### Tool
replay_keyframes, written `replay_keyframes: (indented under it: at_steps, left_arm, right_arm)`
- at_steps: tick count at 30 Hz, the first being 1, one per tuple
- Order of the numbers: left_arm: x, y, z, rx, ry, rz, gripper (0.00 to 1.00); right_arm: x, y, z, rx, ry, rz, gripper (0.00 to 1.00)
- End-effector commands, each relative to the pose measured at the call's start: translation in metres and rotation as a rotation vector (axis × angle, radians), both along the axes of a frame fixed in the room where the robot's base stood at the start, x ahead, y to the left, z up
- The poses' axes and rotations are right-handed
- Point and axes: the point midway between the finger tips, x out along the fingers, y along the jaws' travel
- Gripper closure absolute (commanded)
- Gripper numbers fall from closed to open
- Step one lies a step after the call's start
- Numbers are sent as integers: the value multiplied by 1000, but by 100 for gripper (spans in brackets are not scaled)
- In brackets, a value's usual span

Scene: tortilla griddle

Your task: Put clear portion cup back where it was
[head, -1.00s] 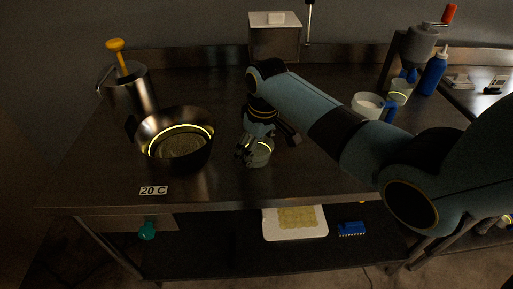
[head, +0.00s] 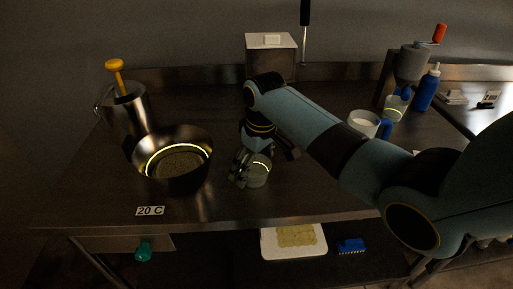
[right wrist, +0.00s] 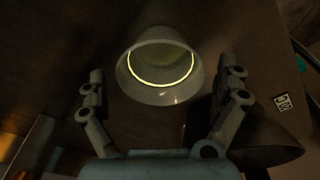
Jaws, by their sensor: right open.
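My left gripper is not in view.
The metal bowl (head: 146,141) stands left of the cup, close to my gripper. A pot with a yellow-handled tool (head: 126,105) is behind it. A white cup (head: 363,124), a second lit cup (head: 394,108) and a blue bottle (head: 427,89) stand at right. A "20 C" label (head: 150,211) marks the front edge.

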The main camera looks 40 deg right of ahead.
Motion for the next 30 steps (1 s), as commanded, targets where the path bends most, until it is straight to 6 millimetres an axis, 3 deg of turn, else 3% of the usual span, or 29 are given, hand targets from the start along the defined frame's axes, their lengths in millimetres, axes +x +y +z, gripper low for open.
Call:
replay_keyframes:
  at_steps: [6, 13, 18, 30]
  left_arm:
    - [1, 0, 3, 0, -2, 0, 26]
    - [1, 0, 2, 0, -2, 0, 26]
    - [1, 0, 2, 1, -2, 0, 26]
    - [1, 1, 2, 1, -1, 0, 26]
  right_arm:
    - [-7, -1, 50, -1, -3, 1, 0]
    - [-13, -2, 90, -1, -1, 1, 0]
    - [-15, -2, 101, 0, 0, 0, 0]
    - [-15, -2, 102, 0, 1, 0, 0]
